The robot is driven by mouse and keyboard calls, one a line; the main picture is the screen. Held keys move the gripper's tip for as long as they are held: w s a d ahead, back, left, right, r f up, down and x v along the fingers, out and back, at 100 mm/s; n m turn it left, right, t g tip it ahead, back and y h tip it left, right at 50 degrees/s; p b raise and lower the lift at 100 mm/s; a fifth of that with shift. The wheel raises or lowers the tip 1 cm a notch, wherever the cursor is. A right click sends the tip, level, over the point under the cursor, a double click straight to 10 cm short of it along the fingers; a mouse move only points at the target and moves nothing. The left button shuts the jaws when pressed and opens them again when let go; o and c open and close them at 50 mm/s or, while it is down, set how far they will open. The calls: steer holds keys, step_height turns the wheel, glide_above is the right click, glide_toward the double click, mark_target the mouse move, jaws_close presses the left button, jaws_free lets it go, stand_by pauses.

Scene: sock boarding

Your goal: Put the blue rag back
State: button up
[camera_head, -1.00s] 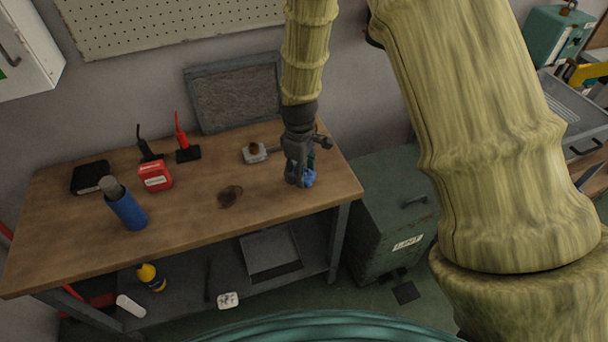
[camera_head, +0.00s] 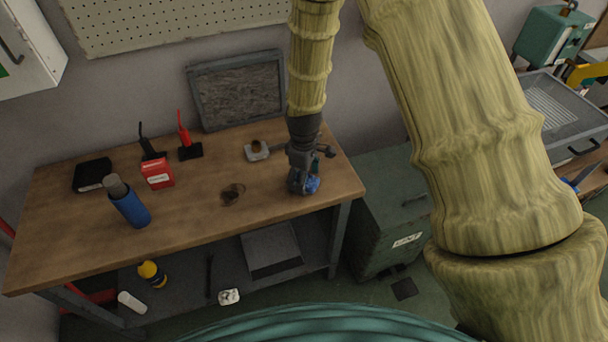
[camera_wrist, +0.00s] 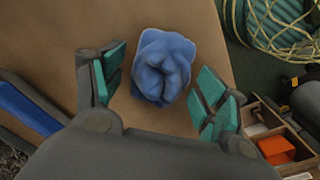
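The blue rag (camera_wrist: 163,66) lies crumpled on the wooden table top, between the tips of my gripper (camera_wrist: 160,88) in the wrist view. The teal-padded fingers are spread, with a gap on each side of the rag. In the head view my gripper (camera_head: 303,188) points down at the right end of the workbench (camera_head: 190,220). The rag (camera_head: 313,184) shows there only in part, beside the fingers. Whether the fingertips touch the table is not clear.
A blue bottle (camera_head: 130,207), a red box (camera_head: 157,174), black tool stands and a dark stain (camera_head: 232,194) are on the bench. A small grey block (camera_head: 256,150) stands behind my gripper. A green cabinet (camera_head: 385,225) stands right of the bench. The front middle of the bench is clear.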

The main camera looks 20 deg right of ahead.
steer(key=shift+a, duration=0.1)
steer(key=shift+d+r, duration=0.2)
steer(key=shift+r, duration=0.2)
step_height(320, 180, up, 11)
steer(key=b, duration=0.2)
steer(key=shift+r+b, duration=0.2)
steer(key=shift+b, duration=0.15)
steer(key=shift+a, duration=0.1)
stand_by(0.4)
